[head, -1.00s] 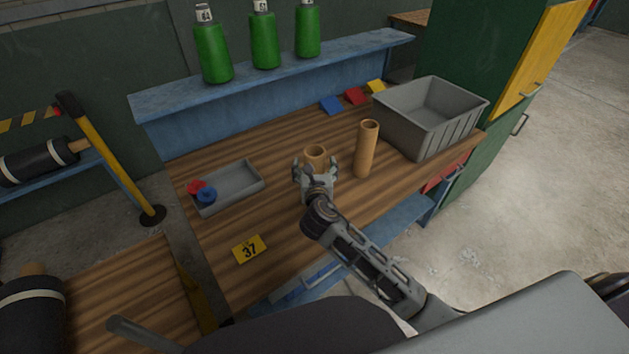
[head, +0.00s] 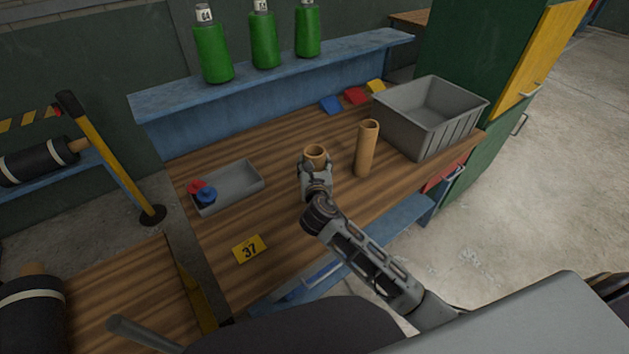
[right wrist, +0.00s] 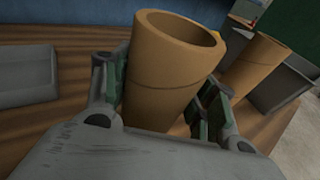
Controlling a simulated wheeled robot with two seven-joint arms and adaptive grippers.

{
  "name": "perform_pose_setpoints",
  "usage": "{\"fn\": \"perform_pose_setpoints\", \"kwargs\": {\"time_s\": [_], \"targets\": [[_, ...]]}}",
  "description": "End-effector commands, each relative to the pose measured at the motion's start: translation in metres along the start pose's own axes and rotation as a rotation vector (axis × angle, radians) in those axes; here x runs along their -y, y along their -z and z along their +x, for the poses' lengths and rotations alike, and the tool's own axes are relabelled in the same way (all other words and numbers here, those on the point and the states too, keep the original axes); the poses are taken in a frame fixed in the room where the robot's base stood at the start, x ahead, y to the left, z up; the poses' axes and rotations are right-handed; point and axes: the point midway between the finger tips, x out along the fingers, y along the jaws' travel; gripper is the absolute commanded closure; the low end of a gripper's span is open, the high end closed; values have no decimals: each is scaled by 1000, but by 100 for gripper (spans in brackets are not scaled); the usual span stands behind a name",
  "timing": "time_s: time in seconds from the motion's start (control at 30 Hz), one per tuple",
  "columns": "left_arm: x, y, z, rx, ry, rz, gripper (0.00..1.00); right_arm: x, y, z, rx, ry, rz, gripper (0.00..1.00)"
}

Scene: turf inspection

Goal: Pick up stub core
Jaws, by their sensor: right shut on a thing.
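The stub core, a short brown cardboard tube (head: 316,153), stands upright on the wooden bench. My right gripper (head: 315,170) is shut on it; in the head view the gripper hides its lower part. In the right wrist view the tube (right wrist: 165,75) sits between the two fingers (right wrist: 160,95), its open hollow end up. A taller brown tube (head: 367,150) stands upright just to its right, apart from it, and also shows in the right wrist view (right wrist: 250,70). My left gripper is not in view.
A large grey bin (head: 425,125) stands at the bench's right end. A shallow grey tray (head: 240,185) with red and blue pieces lies left. A yellow card marked 37 (head: 249,248) lies in front. Green bottles (head: 264,40) stand on the blue shelf (head: 290,70).

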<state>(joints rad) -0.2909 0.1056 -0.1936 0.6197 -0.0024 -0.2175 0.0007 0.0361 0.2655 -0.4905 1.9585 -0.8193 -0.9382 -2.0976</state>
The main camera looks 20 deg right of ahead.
Motion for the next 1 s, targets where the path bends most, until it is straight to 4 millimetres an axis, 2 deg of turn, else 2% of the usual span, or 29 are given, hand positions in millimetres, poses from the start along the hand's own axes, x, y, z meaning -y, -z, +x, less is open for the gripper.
{"fn": "perform_pose_setpoints", "kwargs": {"time_s": [0.03, 0.2, 0.63, 0.77, 1.0], "targets": [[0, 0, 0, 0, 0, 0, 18, 0, 0, 0, 0, 0, 0, 65], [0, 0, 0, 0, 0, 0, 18, 0, 0, 0, 0, 0, 0, 87], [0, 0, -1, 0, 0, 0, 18, 0, -8, -1, 2, 0, 1, 88], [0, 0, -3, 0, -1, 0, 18, 0, -20, -4, 4, -1, 0, 88], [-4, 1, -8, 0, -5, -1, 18, 0, -55, -11, 5, -1, 1, 88]]}}
